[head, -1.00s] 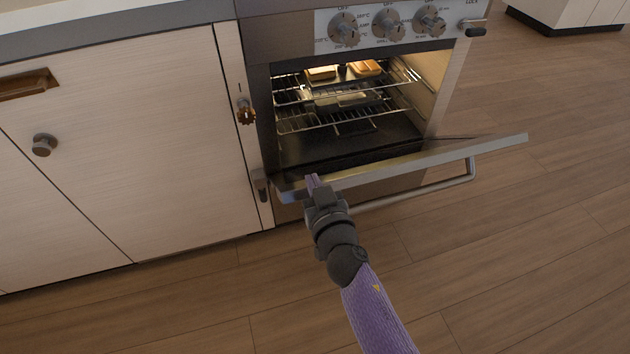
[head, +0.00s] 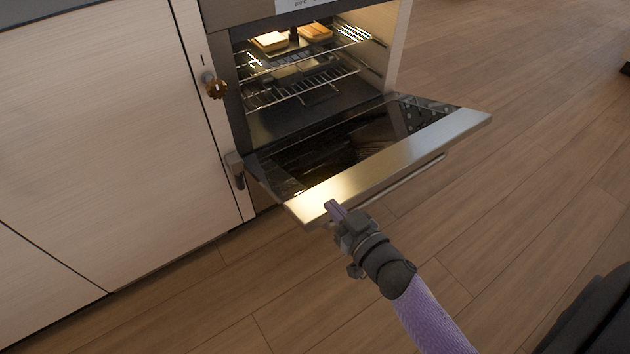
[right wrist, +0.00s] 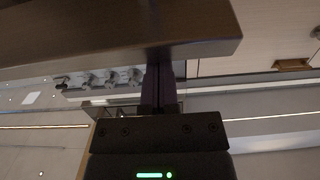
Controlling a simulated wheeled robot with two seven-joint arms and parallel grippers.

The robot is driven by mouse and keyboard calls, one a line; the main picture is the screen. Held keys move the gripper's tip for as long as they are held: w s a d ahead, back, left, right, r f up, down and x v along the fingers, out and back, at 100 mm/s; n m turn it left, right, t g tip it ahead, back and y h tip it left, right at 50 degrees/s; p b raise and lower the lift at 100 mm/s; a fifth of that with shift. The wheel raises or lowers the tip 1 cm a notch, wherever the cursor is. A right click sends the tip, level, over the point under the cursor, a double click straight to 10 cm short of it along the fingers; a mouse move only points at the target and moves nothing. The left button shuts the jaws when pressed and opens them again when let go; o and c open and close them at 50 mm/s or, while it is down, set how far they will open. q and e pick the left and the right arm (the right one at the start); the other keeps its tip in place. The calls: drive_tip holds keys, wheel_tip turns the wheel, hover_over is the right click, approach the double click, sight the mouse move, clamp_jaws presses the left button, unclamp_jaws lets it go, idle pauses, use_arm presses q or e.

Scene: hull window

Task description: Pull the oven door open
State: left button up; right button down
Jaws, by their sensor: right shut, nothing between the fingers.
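The oven door (head: 390,163) hangs open, tilted down and outward from its lower hinge, with its inner glass facing up. Its handle bar (head: 412,175) runs along the outer side below the top edge. My right gripper (head: 333,208) is shut and empty, with its purple fingertips at the door's near left corner. In the right wrist view, the shut fingers (right wrist: 159,88) reach up to the edge of a dark panel (right wrist: 110,30); whether they touch it I cannot tell. My left gripper is not in view.
The lit oven cavity (head: 290,115) holds wire racks (head: 305,87) with bread-like pieces (head: 270,41) on the upper one.

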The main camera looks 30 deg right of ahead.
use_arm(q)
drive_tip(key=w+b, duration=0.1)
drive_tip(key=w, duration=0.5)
use_arm(e)
drive_tip(key=f, duration=0.1)
drive_tip(key=s+f, duration=0.1)
drive_tip(key=f, duration=0.1)
drive_tip(key=shift+s, duration=0.15)
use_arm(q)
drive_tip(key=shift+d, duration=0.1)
